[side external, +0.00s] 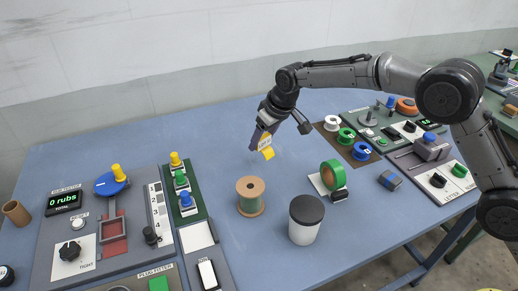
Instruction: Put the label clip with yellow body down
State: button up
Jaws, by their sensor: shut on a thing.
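The label clip with yellow body (267,151) is at the end of my gripper (262,143). My gripper is shut on it and holds it over the blue table (190,128), behind the wooden spool. A pale part with small markings shows above the yellow body. The fingers partly hide the clip. It looks raised off the table, but the exact height cannot be told from this view.
A wooden spool (250,197) and a dark-lidded white jar (305,221) stand in front. A green tape roll (333,175) is to the right, near colored spools (346,136). Control panels (85,240) fill the left. Table behind the gripper's left is clear.

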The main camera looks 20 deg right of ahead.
aim_at(265, 138)
jog(key=shift+w+a+f, duration=0.15)
jog(key=shift+w+f, duration=0.25)
jog(key=shift+f, duration=0.15)
jog(key=shift+w+a+f, duration=0.15)
jog(key=shift+w+f, duration=0.2)
jog(key=shift+f, duration=1.5)
jog(key=shift+f, duration=0.15)
jog(key=o, duration=1.3)
jog(key=v, duration=1.1)
jog(key=shift+s, duration=0.1)
jog(key=shift+s+d+r, duration=0.1)
jog(key=shift+s+r, duration=0.15)
jog(key=shift+r, duration=0.4)
